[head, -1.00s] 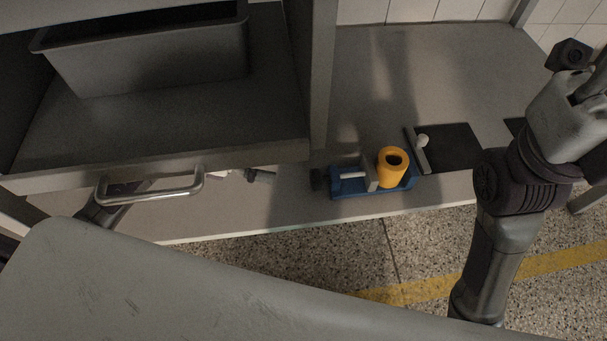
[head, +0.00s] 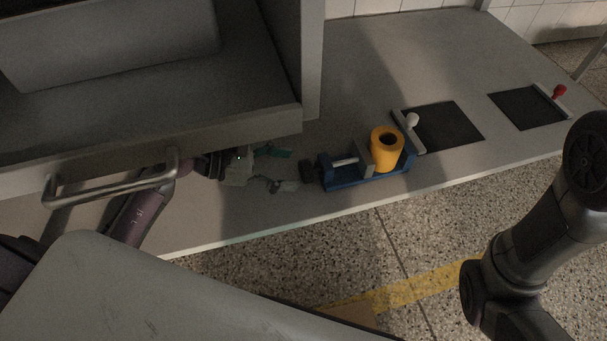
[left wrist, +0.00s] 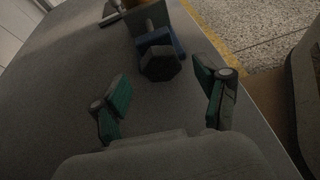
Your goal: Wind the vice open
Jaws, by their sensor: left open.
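The vice is a blue base (head: 352,184) with a grey jaw and a metal screw (head: 344,161), on the bench near its front edge. A dark knob (head: 308,172) sits on the screw's left end. A yellow hollow cylinder (head: 386,150) stands in the vice, beside the grey jaw. My left gripper (head: 287,170) is open just left of the knob. In the left wrist view the dark many-sided knob (left wrist: 160,64) lies ahead, between and beyond the two green-padded fingers (left wrist: 164,100), with nothing between the tips. My right arm shows at right; its gripper is out of view.
A drawer or shelf unit with a metal handle (head: 112,188) overhangs my left arm. Two dark plates with levers, one white-knobbed (head: 411,121) and one red-knobbed (head: 559,91), lie right of the vice. The bench (head: 385,60) behind is clear.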

